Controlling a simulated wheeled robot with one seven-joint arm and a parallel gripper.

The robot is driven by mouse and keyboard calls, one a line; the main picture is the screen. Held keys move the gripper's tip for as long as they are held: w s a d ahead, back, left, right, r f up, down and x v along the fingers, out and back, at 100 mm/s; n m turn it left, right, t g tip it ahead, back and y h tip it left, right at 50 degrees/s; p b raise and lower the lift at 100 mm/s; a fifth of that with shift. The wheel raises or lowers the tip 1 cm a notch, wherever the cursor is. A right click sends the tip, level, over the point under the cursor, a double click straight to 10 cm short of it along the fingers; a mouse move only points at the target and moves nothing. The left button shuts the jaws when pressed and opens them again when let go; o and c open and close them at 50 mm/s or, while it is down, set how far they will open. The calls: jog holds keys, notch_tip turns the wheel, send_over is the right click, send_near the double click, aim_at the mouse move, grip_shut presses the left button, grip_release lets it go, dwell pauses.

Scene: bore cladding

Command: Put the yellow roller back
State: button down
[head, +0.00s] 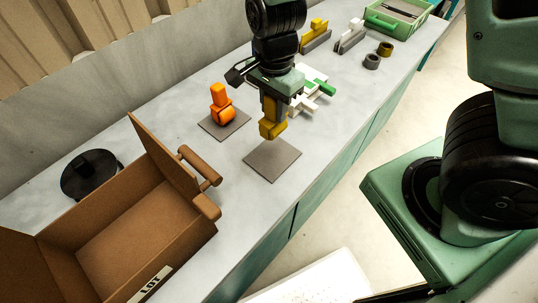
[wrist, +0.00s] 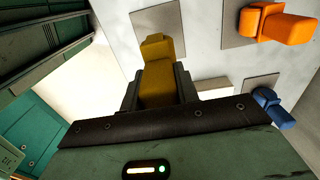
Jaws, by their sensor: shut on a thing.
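The yellow roller (head: 271,130) is in my gripper (head: 272,107), which is shut on it. It hangs upright with its yellow end down, apart from the worktop, above the far edge of an empty grey square pad (head: 272,163). In the wrist view the yellow roller (wrist: 158,70) sits between the jaws (wrist: 157,92), its far end overlapping the near edge of a bare grey pad (wrist: 157,18). An orange roller (head: 221,104) stands on another grey pad (head: 236,130).
An open cardboard box (head: 170,238) and a black disc (head: 91,174) lie at the left. White and green parts (head: 318,88) lie behind my gripper. Further back are brackets (head: 315,38), two small rings (head: 372,61) and a green tray (head: 397,15). The worktop edge runs along the right.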

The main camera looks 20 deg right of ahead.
aim_at(273, 135)
notch_tip(273, 135, down, 10)
jog(key=shift+r, duration=0.2)
dwell(0.4)
jog(key=shift+f+b, duration=0.1)
jog(key=shift+b, duration=0.2)
jog(key=shift+f, duration=0.15)
jog(key=c, duration=1.1)
grip_release()
jog(key=shift+o, duration=0.2)
jog(key=shift+b, duration=0.3)
jog(key=r, duration=0.5)
jog(key=r+p, duration=0.1)
jog(key=r, duration=1.1)
jog(key=shift+w+d+r+p, duration=0.2)
jog(key=shift+w+p, duration=0.1)
jog(key=s+a+r+n, duration=0.2)
jog(key=s+a+n, duration=0.1)
jog(key=s+n, duration=0.5)
jog(key=s+a+r+n, duration=0.2)
jog(key=s+n, duration=0.6)
jog(key=n, duration=0.5)
jog(key=shift+s+a+y, duration=0.3)
jog(key=shift+s+a, duration=0.05)
jog(key=shift+a, duration=0.45)
